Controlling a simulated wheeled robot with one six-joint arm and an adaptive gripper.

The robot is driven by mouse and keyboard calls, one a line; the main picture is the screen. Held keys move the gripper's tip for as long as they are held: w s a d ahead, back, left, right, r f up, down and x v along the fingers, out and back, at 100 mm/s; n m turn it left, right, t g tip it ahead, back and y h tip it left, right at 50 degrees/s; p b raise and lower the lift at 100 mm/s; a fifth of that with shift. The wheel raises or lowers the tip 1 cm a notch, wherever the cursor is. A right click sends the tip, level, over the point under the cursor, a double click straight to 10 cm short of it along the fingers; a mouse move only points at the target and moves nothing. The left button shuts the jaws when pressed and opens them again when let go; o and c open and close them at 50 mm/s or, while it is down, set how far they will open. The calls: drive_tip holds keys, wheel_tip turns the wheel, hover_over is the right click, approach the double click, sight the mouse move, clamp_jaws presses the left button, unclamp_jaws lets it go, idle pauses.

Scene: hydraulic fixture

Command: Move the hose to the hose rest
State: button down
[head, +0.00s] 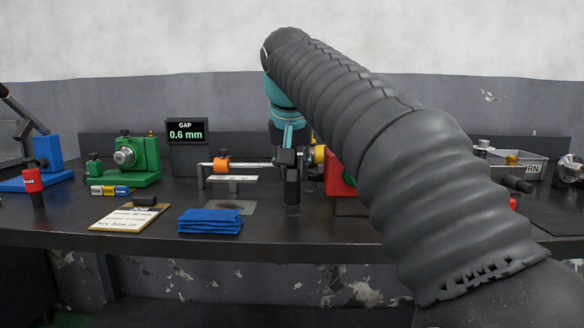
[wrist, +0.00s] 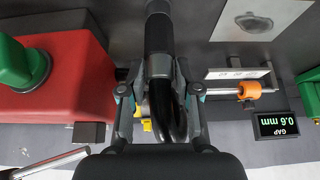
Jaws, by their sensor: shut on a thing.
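The black hose shows in the wrist view as a thick dark fitting (wrist: 158,35) with a curved black loop (wrist: 178,120) behind it. My gripper (wrist: 159,88) is shut on it, with one finger on each side. In the head view my gripper (head: 290,158) is above the bench, and the dark cylindrical hose end (head: 292,190) hangs upright below it. Whether its lower tip touches the bench is unclear. I cannot tell for sure which thing is the hose rest.
A rod with an orange collar (head: 221,164) stands left of my gripper, near the gap display (head: 187,132). A red block (wrist: 60,70) is close on the other side. A blue cloth (head: 209,221) and clipboard (head: 128,216) lie in front. My arm hides much of the right bench.

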drive_tip(key=c, duration=0.7)
unclamp_jaws()
drive_tip(key=v, duration=1.1)
drive_tip(key=shift+s+d+f, duration=1.25)
drive_tip(key=shift+d+f, duration=0.3)
drive_tip(key=shift+d, duration=1.25)
drive_tip(key=s+d+f, duration=0.3)
drive_tip(key=s+f, duration=0.3)
drive_tip(key=f, duration=0.5)
drive_tip(key=s+d+f+p, duration=0.1)
drive_tip(key=s+d+f, duration=0.3)
drive_tip(key=s+f, duration=0.3)
drive_tip(key=s+d+f, duration=0.4)
drive_tip(key=s+f, duration=0.2)
drive_tip(key=f, duration=1)
drive_tip(key=shift+s+f, duration=0.15)
drive_tip(key=shift+s, duration=0.25)
